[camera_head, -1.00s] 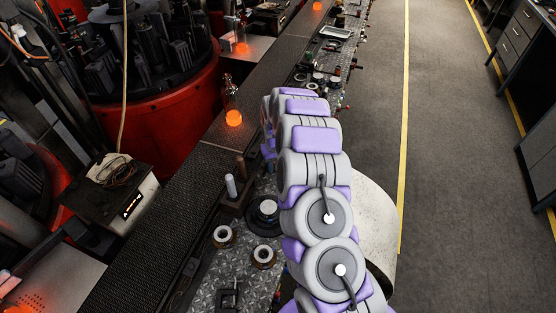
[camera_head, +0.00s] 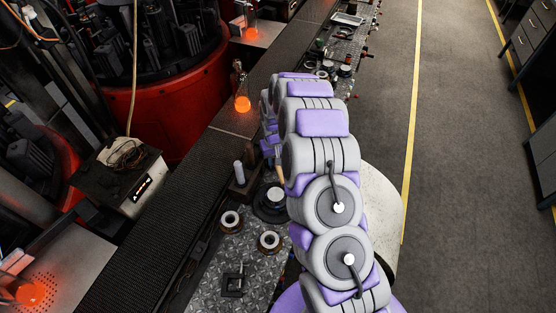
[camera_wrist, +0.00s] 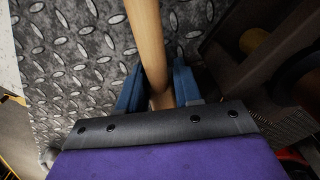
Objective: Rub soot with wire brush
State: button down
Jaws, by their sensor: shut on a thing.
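My gripper (camera_wrist: 158,92) is shut on a light wooden handle (camera_wrist: 147,35), with a blue finger on each side of it. The handle also shows in the head view (camera_head: 280,173), below the jaws. It looks like the wire brush's handle; I cannot make out bristles. In the head view my gripper (camera_head: 272,150) is partly hidden by my arm, above the metal bench (camera_head: 205,270). I cannot pick out the soot on any surface.
A dark holder (camera_head: 243,186) with a pale upright rod stands left of my gripper. Two ring-shaped parts (camera_head: 231,220) (camera_head: 269,241), a dark round mould (camera_head: 270,207) and a black clamp (camera_head: 233,281) are on the bench. A dark conveyor (camera_head: 150,240) runs along the left, with a glowing bottle (camera_head: 241,95).

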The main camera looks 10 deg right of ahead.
jog(key=shift+w+d+r, duration=0.15)
jog(key=shift+w+d, duration=0.45)
jog(key=shift+w, duration=0.35)
jog(key=shift+w+d+r, duration=0.1)
jog(key=shift+w+d, duration=0.5)
jog(key=shift+w, duration=0.35)
jog(key=shift+w+d+f+b, duration=0.1)
jog(key=shift+w+d+b, duration=0.1)
jog(key=shift+w+d, duration=0.65)
jog(key=shift+w+d+f+b, duration=0.1)
jog(key=shift+w+d+b, duration=0.3)
jog(key=shift+w, duration=0.7)
jog(key=shift+w+d+f+b, duration=0.1)
jog(key=shift+w+d, duration=0.65)
jog(key=shift+w, duration=0.25)
jog(key=shift+r, duration=0.1)
jog(key=shift+r+p, duration=0.8)
jog(key=shift+r, duration=2.15)
notch_tip(320, 180, up, 3)
jog(key=shift+p, duration=0.4)
jog(key=shift+a, duration=0.2)
